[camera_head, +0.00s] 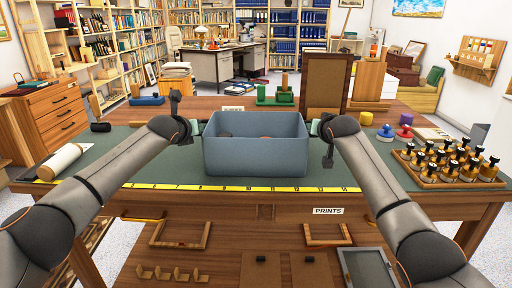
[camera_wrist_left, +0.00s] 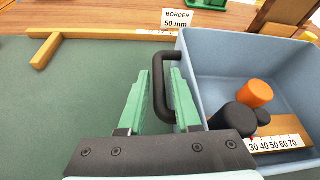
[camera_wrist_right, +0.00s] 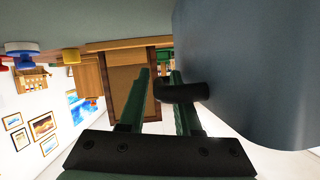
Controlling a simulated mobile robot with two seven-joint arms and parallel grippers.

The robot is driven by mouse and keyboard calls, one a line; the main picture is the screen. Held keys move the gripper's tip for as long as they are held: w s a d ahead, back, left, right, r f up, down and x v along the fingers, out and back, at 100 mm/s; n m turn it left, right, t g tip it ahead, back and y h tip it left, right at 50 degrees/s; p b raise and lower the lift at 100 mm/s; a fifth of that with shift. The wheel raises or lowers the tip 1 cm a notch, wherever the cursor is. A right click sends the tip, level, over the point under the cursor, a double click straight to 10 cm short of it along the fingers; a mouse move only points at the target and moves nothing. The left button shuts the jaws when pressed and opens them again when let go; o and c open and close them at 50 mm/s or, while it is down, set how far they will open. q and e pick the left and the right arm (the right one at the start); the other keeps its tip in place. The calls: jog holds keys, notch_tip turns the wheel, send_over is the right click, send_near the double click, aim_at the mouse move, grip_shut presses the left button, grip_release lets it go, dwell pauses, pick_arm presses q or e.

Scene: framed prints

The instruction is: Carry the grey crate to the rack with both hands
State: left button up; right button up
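The grey-blue crate (camera_head: 256,157) is upright near the middle of the green table top. Inside the crate are an orange cylinder (camera_wrist_left: 256,93), dark cylinders (camera_wrist_left: 233,119) and a wooden piece with a scale. I cannot tell whether the crate's base touches the table. No rack is clearly identifiable.
A yellow ruler strip (camera_head: 240,187) runs along the front of the green mat. Several black-topped bottles (camera_head: 455,164) stand on a tray at the right. A white roll (camera_head: 59,161) lies at the left. A brown frame (camera_head: 325,84) stands behind the crate.

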pick_arm(q)
jog(key=shift+c, duration=0.2)
pick_arm(e)
jog(key=shift+c, duration=0.2)
pick_arm(q)
grip_shut()
pick_arm(e)
grip_shut()
dwell(0.6)
pick_arm(q)
jog(key=shift+r, duration=0.25)
pick_arm(e)
jog(key=shift+r, duration=0.3)
